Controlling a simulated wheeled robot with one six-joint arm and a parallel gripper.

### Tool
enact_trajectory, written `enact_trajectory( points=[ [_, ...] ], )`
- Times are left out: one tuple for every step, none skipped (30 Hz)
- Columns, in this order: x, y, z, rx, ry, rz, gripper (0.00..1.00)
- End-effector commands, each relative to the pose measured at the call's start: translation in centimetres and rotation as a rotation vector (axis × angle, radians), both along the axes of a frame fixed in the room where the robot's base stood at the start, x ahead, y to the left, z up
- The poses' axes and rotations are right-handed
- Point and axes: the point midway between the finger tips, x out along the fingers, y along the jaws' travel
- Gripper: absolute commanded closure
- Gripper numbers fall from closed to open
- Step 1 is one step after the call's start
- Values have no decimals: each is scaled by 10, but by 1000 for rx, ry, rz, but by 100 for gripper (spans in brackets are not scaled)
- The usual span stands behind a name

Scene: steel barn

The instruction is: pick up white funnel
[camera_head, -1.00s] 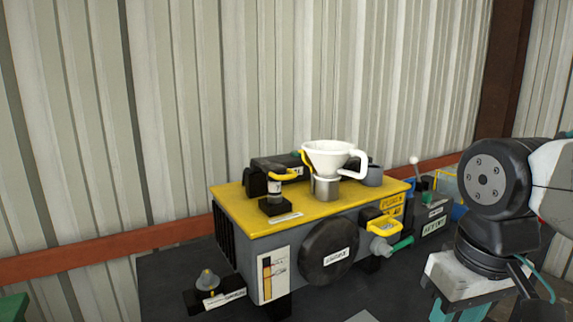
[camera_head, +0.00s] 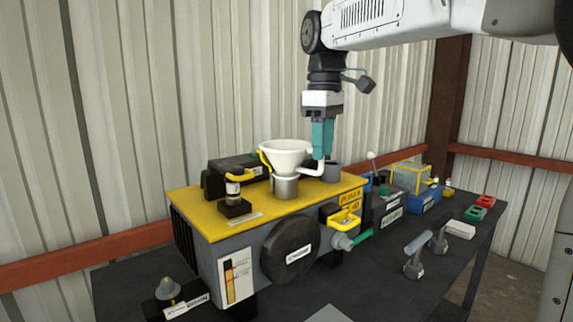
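The white funnel (camera_head: 286,155) stands upright in a short metal cylinder (camera_head: 285,188) on the yellow top of the machine (camera_head: 254,213). Its handle (camera_head: 321,169) sticks out to the right. My gripper (camera_head: 320,157) points straight down at the handle, with its teal fingers overlapping the handle's upper part in the picture. The fingers look close together. I cannot tell whether they are clamped on the handle or only around or beside it.
A black post with a yellow lever (camera_head: 235,197) stands left of the funnel, and a dark grey cup (camera_head: 331,172) stands close behind the gripper. A corrugated wall is behind.

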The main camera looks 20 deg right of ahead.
Motion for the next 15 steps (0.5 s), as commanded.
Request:
enact_trajectory(
  points=[
    [-1, 0, -6, 0, 1, 0, 63],
    [0, 1, -9, 0, 0, 0, 63],
    [-1, 1, -15, 0, 1, 0, 63],
    [-1, 1, -19, 0, 1, -1, 63],
    [-1, 2, -24, 0, 1, -1, 63],
    [-1, 2, -31, -1, 2, -1, 63],
    [-1, 3, -35, 0, 1, -1, 63],
    [-1, 3, -40, 0, 1, -1, 63],
    [-1, 3, -44, -1, 1, -1, 63],
    [-1, 3, -48, 0, 0, -1, 63],
    [-1, 3, -50, 0, 0, -2, 63],
    [-1, 3, -53, 0, 0, -2, 63],
    [-1, 3, -54, -1, -1, -2, 63],
    [-1, 3, -55, 0, -1, -2, 63],
    [-1, 3, -55, 0, -1, -2, 63]
  ],
)
